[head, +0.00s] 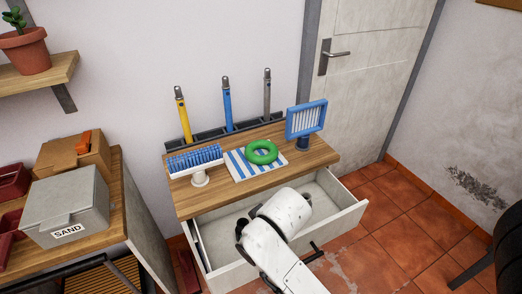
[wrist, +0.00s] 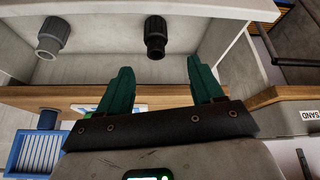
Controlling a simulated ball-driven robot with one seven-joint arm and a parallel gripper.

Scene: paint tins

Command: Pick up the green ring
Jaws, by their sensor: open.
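The green ring (head: 262,152) lies on a blue-and-white striped cloth (head: 238,166) on the wooden top of a cabinet, in the head view. In the head view my white arm reaches over the open drawer, in front of and below the ring, and hides the fingers. A sliver of the cloth shows behind the fingers in the wrist view (wrist: 136,106).
Yellow, blue and grey handles stand in a rack behind. A SAND box (head: 66,206) stands left.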

